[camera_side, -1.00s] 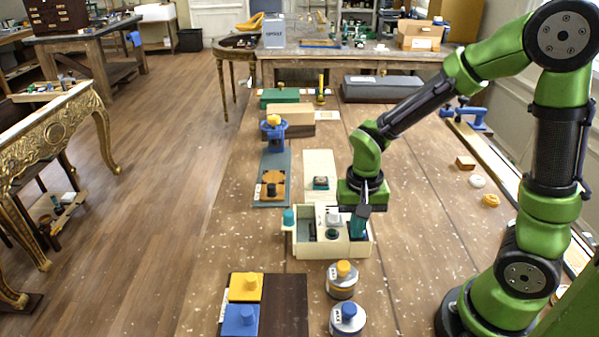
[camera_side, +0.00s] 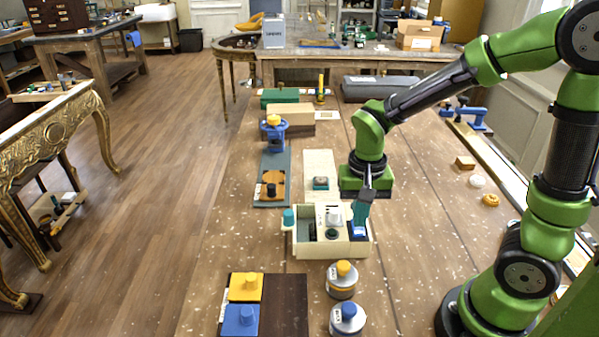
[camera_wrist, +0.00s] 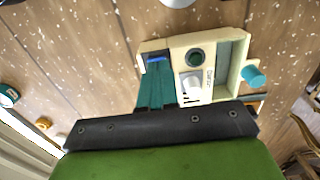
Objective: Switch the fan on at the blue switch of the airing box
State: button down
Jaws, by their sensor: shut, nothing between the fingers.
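The airing box (camera_side: 303,252) is a cream box on the bench, with an open green-lined compartment on its left in the side view. Its middle panel carries a white piece (camera_side: 333,216) and a dark round knob (camera_side: 332,234). The blue switch (camera_side: 358,230) is at the box's right end. It also shows as a blue strip in the wrist view (camera_wrist: 158,59), partly hidden by my fingers. My gripper (camera_side: 360,222) is shut and empty, its teal fingertips just above the switch. I cannot tell whether they touch it, or which way the switch is set.
A teal knob (camera_side: 288,217) sticks out at the box's left. Two round canisters, with a yellow knob (camera_side: 343,268) and a blue knob (camera_side: 348,310), stand in front. A dark board (camera_side: 286,305) lies front left.

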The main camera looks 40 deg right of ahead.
notch_tip(320, 180, up, 12)
jog(key=s+a, duration=0.1)
jog(key=shift+s+a+f, duration=0.15)
jog(key=shift+s+a, duration=0.15)
jog(key=shift+s, duration=0.05)
